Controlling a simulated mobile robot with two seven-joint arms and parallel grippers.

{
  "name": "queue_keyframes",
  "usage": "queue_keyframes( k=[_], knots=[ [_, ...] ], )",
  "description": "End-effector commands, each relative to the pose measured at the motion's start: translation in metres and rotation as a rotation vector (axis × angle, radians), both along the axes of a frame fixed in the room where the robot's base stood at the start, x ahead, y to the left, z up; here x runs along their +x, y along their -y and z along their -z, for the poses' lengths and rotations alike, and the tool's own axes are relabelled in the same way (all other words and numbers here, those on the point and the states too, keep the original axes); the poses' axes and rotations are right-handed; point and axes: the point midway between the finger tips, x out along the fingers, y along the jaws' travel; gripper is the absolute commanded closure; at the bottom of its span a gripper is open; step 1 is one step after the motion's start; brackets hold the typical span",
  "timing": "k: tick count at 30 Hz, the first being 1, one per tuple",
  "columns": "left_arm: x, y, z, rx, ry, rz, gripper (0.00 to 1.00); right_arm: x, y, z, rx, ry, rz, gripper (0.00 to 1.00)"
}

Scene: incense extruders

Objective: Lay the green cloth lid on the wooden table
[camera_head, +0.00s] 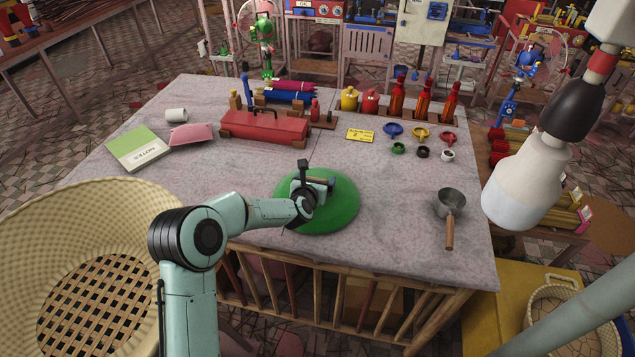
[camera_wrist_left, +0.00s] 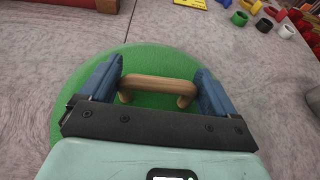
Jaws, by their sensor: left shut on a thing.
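The green cloth lid (camera_head: 340,205) is a round disc at the front middle of the wooden table (camera_head: 400,240). In the left wrist view the lid (camera_wrist_left: 150,58) fills the middle, with a wooden bar handle (camera_wrist_left: 158,84) on top. My left gripper (camera_head: 312,182) is over the lid, shut on the handle, with one blue finger at each end of it in the left wrist view (camera_wrist_left: 158,88). The arm and gripper hide part of the lid. I cannot tell whether its underside touches the tabletop. My right gripper is not in view.
A red toolbox (camera_head: 265,127) stands behind the lid, and a metal pan (camera_head: 451,203) lies to its right. A green notebook (camera_head: 138,148) lies at the left. Coloured rings and bottles stand at the back right. A large woven basket (camera_head: 60,210) is at the lower left.

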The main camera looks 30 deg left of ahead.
Motion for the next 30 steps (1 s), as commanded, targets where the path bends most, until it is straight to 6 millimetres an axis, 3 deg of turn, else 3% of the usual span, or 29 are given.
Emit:
queue_keyframes(
  k=[1, 12, 13, 14, 23, 30],
  knots=[
    [-0.002, 0.000, 0.007, 0.001, 0.001, -0.001, 0.42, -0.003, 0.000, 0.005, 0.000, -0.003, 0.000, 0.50],
    [-0.002, 0.000, 0.006, 0.001, 0.003, -0.002, 0.42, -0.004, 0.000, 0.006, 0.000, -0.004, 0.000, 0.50],
    [-0.002, 0.000, 0.007, 0.001, 0.002, -0.001, 0.07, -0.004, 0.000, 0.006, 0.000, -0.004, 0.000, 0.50],
    [-0.002, 0.000, 0.006, 0.001, 0.002, -0.001, 0.00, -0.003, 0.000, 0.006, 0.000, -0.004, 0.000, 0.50],
    [-0.001, 0.000, 0.002, 0.001, 0.004, -0.001, 0.00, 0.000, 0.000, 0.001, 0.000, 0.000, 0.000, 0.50],
    [-0.035, 0.006, -0.007, 0.004, 0.003, -0.002, 0.00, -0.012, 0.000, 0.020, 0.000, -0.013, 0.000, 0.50]
  ],
)
